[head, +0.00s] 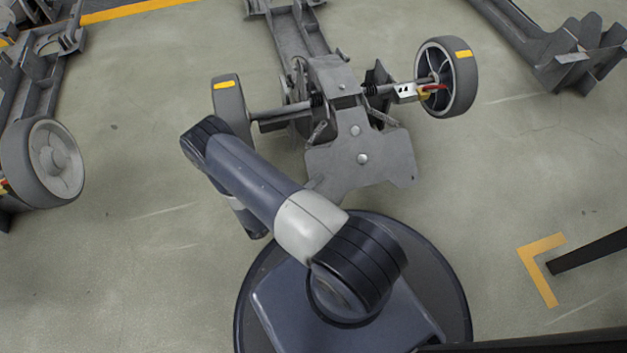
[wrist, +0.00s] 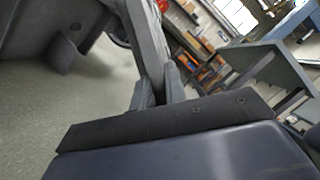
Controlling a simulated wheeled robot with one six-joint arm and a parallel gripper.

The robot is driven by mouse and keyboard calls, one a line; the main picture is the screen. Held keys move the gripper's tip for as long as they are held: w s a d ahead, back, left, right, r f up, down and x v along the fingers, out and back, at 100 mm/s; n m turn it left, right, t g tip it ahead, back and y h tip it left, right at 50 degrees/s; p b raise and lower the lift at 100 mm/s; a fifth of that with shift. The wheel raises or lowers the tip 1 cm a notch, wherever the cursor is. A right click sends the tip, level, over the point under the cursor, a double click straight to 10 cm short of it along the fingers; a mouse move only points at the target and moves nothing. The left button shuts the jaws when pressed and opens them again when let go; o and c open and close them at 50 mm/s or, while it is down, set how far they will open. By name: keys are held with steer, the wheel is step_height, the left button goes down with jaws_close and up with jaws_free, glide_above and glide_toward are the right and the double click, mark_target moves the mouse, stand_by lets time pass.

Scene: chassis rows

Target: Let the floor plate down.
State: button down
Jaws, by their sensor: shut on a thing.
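The grey metal floor plate (head: 375,162) shows in the head view at the near end of the middle chassis, between its two wheels, with round bolt heads on it. Its near left part meets my arm in the picture. In the wrist view my gripper (wrist: 158,92) is shut on a thin grey piece (wrist: 148,45), seen nearly edge-on and running up and away; it appears to be the floor plate's edge. In the head view my gripper is hidden behind my arm, so the exact grip there cannot be seen. I cannot tell how far the plate is tilted.
The middle chassis has a left wheel (head: 230,104) and a right wheel (head: 446,77), each with a yellow mark. Other chassis stand at the left (head: 42,160) and the upper right (head: 575,55). Green floor lies free between the rows. Shelves (wrist: 200,60) show in the wrist view.

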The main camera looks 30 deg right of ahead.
steer(key=c, duration=1.4)
jaws_free()
steer(key=shift+w+f, duration=0.1)
steer(key=shift+f, duration=0.1)
steer(key=shift+c, duration=0.2)
steer(key=p+v, duration=0.1)
steer(key=v, duration=0.9)
steer(key=shift+a+p, duration=0.35)
steer(key=shift+a, duration=0.05)
steer(key=shift+d, duration=0.1)
steer(key=b+x, duration=0.1)
steer(key=x, duration=0.9)
steer(key=shift+d+b, duration=0.25)
steer(key=shift+b, duration=0.1)
steer(key=shift+d+r, duration=0.1)
steer(key=shift+r, duration=0.1)
steer(key=shift+r, duration=0.1)
